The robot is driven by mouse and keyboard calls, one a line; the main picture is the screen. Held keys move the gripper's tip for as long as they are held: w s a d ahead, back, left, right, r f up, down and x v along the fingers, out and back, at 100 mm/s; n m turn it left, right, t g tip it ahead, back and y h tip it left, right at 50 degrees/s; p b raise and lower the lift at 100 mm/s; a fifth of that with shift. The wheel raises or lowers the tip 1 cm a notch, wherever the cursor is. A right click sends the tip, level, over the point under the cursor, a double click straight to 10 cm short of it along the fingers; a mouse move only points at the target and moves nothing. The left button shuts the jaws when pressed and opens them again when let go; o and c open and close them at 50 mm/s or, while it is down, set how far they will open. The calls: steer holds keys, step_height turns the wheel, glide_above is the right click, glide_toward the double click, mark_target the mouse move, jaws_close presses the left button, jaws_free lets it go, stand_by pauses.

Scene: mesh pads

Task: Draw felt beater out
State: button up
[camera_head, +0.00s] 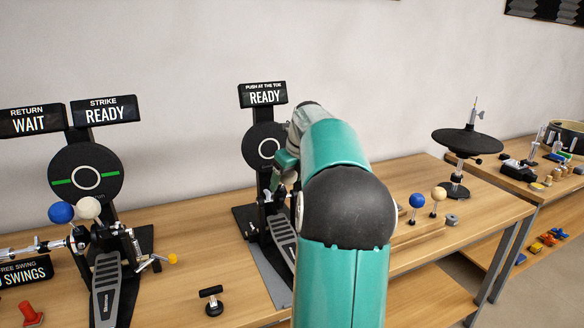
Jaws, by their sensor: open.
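My arm reaches from the bottom centre toward the middle pad pedal (284,240), whose sign reads "PUSH AT THE TOE READY". My gripper (280,172) is beside that pedal's round black pad (262,145), mostly hidden behind my arm. Its fingertips and anything between them are not clearly visible. A cream beater (438,194) stands next to a blue beater (416,201) on a wooden block right of my arm. Another cream beater head (88,207) and a blue one (61,212) sit at the left pad pedal (107,290). I cannot tell which cream head is felt.
A drum key-like black T-handled piece (211,299) and a red piece (30,313) are on the wooden table (180,265) in front. A black cymbal pad (467,141) stands at the right. A second table (530,185) there holds small parts.

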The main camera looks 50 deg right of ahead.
mark_target(290, 176)
steer(key=shift+w+d+f, duration=0.1)
steer(key=shift+w+f, duration=0.05)
steer(key=shift+f, duration=0.25)
steer(key=c, duration=1.1)
steer(key=shift+s+a+r, duration=0.25)
steer(key=shift+s+r, duration=0.2)
steer(key=shift+r, duration=0.25)
steer(key=shift+s+a+r, duration=0.3)
steer(key=shift+s+r, duration=0.15)
steer(key=shift+r, duration=0.2)
steer(key=shift+s+a+r, duration=0.25)
steer(key=shift+s+r, duration=0.2)
steer(key=shift+r, duration=0.25)
steer(key=shift+r, duration=1.5)
